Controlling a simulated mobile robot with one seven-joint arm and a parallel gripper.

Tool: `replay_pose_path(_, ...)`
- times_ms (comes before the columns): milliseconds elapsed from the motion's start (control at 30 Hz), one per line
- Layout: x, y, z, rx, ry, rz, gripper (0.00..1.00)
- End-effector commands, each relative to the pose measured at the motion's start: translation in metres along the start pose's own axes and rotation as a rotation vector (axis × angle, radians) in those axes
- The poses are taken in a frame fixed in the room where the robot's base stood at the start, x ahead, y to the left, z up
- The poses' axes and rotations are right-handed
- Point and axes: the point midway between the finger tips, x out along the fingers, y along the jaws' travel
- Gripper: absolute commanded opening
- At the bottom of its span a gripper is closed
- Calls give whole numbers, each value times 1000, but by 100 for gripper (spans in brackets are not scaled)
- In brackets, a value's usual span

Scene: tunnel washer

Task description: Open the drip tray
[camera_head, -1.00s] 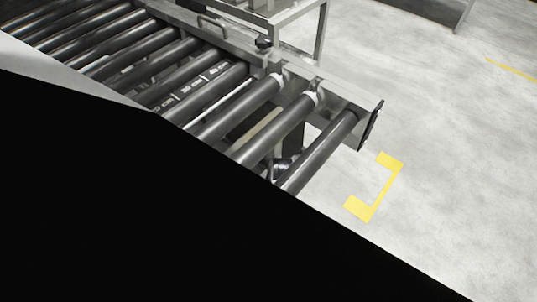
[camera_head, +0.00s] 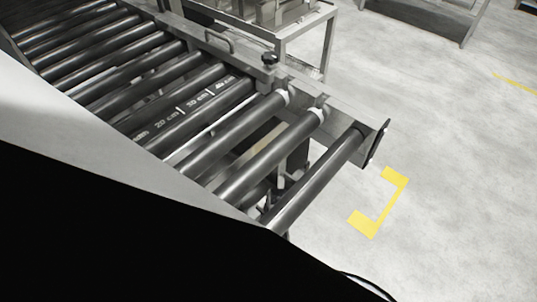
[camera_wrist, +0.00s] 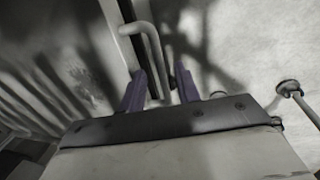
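In the wrist view my gripper (camera_wrist: 160,70) has its two dark purple fingers apart. A pale bent bar handle (camera_wrist: 151,45) stands ahead of the fingers, and its lower end reaches down into the gap between them. I cannot tell whether either finger touches it. The handle sits by the edge of a dark ribbed panel (camera_wrist: 65,75); whether this is the drip tray is not clear. My gripper does not show in the head view. No drip tray can be made out for sure there; a large black shape hides the lower left.
A roller conveyor (camera_head: 200,124) fills the upper left of the head view. Its side rail (camera_head: 325,115) carries a small handle (camera_head: 217,40) and a black knob (camera_head: 269,58). A metal frame stand (camera_head: 300,35) stands behind. Open floor with a yellow mark (camera_head: 385,203) lies right.

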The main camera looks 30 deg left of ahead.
Motion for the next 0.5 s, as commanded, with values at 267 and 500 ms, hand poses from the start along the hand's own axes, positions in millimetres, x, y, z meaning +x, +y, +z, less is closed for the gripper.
replay_pose_path(267,9,0,0,0,0,0,33)
replay_pose_path(500,9,0,0,0,0,0,21)
